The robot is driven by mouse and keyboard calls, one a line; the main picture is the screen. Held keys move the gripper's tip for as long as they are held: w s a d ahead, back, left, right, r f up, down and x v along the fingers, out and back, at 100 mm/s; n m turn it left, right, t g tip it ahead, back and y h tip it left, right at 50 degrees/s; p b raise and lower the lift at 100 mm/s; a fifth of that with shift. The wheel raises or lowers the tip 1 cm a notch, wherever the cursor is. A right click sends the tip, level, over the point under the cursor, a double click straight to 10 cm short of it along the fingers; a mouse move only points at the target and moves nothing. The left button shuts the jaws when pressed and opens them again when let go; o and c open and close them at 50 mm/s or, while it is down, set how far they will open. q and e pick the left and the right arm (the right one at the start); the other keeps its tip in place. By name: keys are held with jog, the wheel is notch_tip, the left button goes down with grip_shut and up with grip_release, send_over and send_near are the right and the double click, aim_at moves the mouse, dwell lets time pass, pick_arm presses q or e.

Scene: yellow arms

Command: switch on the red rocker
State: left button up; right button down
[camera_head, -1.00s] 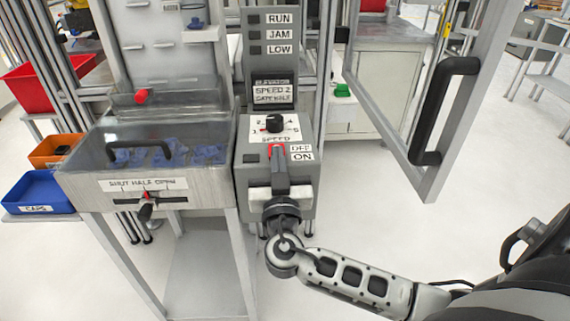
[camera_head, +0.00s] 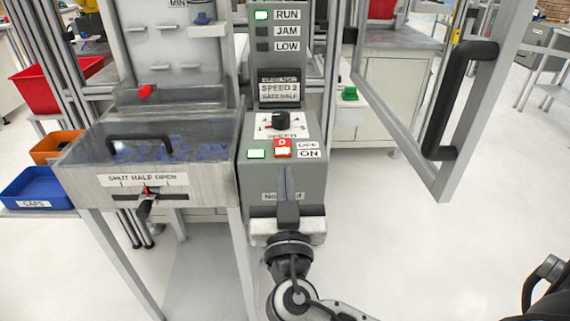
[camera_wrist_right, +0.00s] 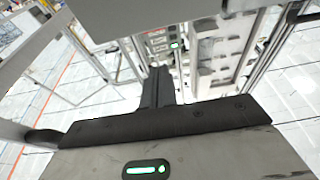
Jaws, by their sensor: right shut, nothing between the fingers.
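The red rocker (camera_head: 282,147) sits on the sloped face of the grey control box (camera_head: 253,190), beside the OFF and ON labels (camera_head: 308,150). It is now uncovered, and its lower part looks pale. A small lamp (camera_head: 256,154) left of it glows pale green, and the RUN lamp (camera_head: 262,15) on the upright panel is green. My right gripper (camera_head: 287,172) is shut and empty, in front of the box and below the rocker, apart from it in the picture. Its shut fingers also show in the right wrist view (camera_wrist_right: 157,75). My left gripper is not in view.
A black speed knob (camera_head: 281,120) stands just above the rocker. The hopper (camera_head: 160,190) with its gate lever (camera_head: 146,205) is close on the left. An open door with a black handle (camera_head: 455,100) hangs at the right.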

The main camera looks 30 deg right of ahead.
jog(key=shift+v, duration=1.1)
jog(key=shift+f, duration=0.15)
notch_tip(320, 180, down, 14)
jog(key=s+a+n+g+y+p, duration=0.1)
jog(key=s+a+n+g+y, duration=0.15)
jog(key=n+g+y, duration=0.35)
jog(key=s+a+f+n+g+y+p, duration=0.1)
jog(key=s+a+f+g+y, duration=0.1)
jog(key=s+a+f+y, duration=0.2)
jog(key=shift+s+a+f+n+y, duration=0.35)
jog(key=shift+s+f+y, duration=0.6)
jog(key=shift+s+y, duration=0.75)
